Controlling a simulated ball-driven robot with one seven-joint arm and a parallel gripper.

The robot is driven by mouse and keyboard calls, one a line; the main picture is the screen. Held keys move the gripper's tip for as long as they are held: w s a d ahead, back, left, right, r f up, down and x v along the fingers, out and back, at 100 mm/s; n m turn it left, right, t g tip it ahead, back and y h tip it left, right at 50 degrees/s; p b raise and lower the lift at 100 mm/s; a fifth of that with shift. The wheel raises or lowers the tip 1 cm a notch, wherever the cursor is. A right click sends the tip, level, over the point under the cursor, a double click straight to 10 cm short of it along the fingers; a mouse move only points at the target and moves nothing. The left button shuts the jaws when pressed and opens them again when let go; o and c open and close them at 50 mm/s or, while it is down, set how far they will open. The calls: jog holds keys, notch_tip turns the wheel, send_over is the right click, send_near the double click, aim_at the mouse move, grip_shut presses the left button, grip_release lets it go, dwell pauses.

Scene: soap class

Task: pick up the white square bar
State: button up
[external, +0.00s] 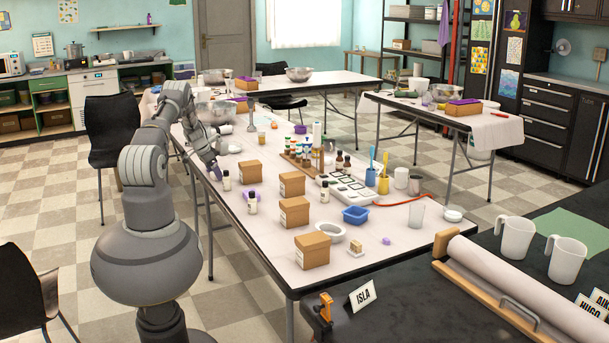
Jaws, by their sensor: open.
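A small pale cream block (356,245) sits on a little white dish near the table's front end, well to the right of my gripper. I cannot tell whether this block is the white square bar. No other clear white square bar shows, and one behind the arm or boxes would be hidden.
Several brown boxes (312,250) line the table's left side, with small bottles between them. A black counter (400,310) lies in front.

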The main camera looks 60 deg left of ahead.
jog(key=shift+r, duration=0.1)
jog(key=shift+c, duration=0.4)
jog(key=c, duration=1.1)
